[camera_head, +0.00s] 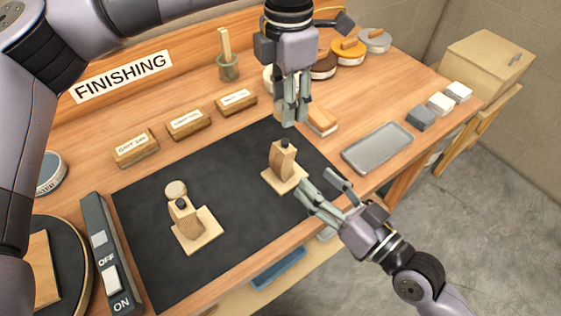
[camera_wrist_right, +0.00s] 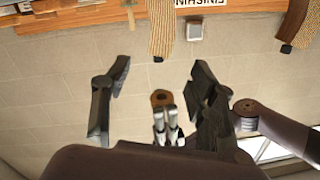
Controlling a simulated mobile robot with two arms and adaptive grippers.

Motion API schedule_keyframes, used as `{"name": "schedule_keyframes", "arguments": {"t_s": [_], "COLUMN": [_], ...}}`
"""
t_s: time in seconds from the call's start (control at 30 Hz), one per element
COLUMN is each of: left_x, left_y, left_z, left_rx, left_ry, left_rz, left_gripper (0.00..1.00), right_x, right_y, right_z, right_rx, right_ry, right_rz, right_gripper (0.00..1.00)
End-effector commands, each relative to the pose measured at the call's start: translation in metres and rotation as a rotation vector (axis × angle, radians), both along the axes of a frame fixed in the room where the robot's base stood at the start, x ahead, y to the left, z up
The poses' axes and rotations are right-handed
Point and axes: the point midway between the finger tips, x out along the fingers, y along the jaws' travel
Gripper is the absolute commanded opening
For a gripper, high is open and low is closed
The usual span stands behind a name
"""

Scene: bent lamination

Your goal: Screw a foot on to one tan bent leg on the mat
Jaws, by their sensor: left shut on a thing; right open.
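Two tan bent legs stand on square bases on the dark mat (camera_head: 150,250): the left leg (camera_head: 187,220) and the right leg (camera_head: 280,163). Each has a small black piece on top. A round tan disc (camera_head: 176,188) shows just behind the left leg's top. My left gripper (camera_head: 288,122) is above the mat's far edge, beyond the right leg, pointing down. It is shut on a small brown piece (camera_wrist_right: 161,97), seen in the right wrist view; whether this is a foot is not clear. My right gripper (camera_head: 315,180) is open and empty, just right of the right leg, apart from it.
A grey tray (camera_head: 378,148) and several small blocks (camera_head: 440,104) lie to the right. Labelled wooden blocks (camera_head: 187,124) and a brush cup (camera_head: 228,68) line the back. A switch box (camera_head: 107,262) borders the mat's left. The mat is clear between the legs.

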Motion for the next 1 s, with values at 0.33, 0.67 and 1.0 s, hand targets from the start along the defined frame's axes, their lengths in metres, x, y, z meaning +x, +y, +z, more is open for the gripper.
{"name": "schedule_keyframes", "arguments": {"t_s": [0.33,0.67,1.0], "left_x": [0.000,0.000,0.000], "left_y": [0.000,0.000,0.000], "left_z": [0.000,0.000,0.000], "left_rx": [0.000,0.000,0.000], "left_ry": [0.000,0.000,0.000], "left_rz": [0.000,0.000,0.000], "left_gripper": [0.22,0.22,0.22], "right_x": [0.019,0.067,0.091], "right_y": [0.015,0.055,0.077], "right_z": [0.001,0.001,0.000], "right_rx": [0.003,0.002,-0.001], "right_ry": [-0.003,-0.002,0.000], "right_rz": [-0.003,-0.003,-0.001], "right_gripper": [0.53,0.53,0.53]}}
